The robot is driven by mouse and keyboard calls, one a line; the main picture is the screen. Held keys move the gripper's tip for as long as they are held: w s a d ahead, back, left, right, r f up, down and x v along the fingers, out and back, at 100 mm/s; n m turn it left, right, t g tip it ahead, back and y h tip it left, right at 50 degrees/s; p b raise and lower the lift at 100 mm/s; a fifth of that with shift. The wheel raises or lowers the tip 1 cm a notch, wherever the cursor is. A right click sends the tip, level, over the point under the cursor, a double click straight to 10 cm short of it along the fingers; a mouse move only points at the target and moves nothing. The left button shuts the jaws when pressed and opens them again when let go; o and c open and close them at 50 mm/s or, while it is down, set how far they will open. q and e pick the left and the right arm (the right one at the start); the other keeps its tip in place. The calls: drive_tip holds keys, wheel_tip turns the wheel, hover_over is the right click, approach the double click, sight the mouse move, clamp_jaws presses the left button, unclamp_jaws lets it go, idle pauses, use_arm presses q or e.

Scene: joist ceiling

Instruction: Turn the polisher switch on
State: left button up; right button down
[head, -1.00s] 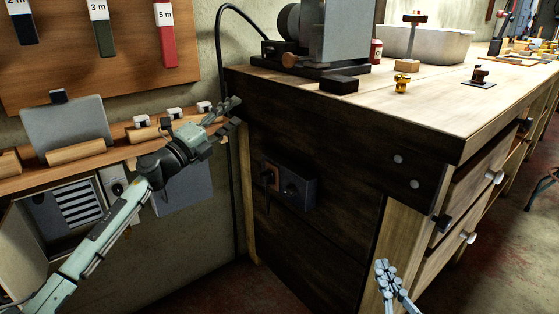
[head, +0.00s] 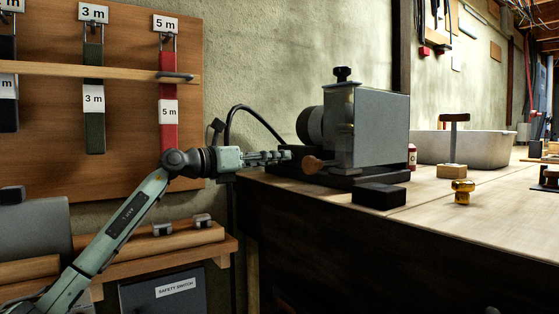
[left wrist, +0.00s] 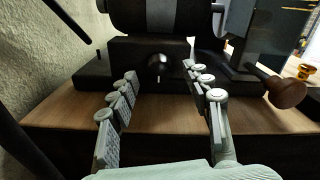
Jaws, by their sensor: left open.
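The polisher, a grey box-shaped machine (head: 380,130) with a dark drum (head: 311,125), stands on a black base on the workbench. In the left wrist view, a small round black knob (left wrist: 159,65), which looks like its switch, sits on the front of the dark block under the drum (left wrist: 160,18). My left gripper (head: 282,156) is at the bench's left end, beside the polisher base. The left wrist view shows its fingers (left wrist: 168,100) open and empty, one on each side of the knob and short of it. My right gripper is out of view.
A wooden handle (head: 313,165) sticks out of the polisher, right of my left fingers. A black block (head: 379,195) and a brass piece (head: 462,191) lie on the bench (head: 420,205). A black cable (head: 240,112) loops behind the gripper. A shelf (head: 150,252) is below left.

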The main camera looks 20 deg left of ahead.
use_arm(q)
drive_tip(key=shift+x, duration=1.05)
drive_tip(key=shift+c, duration=0.5)
clamp_jaws()
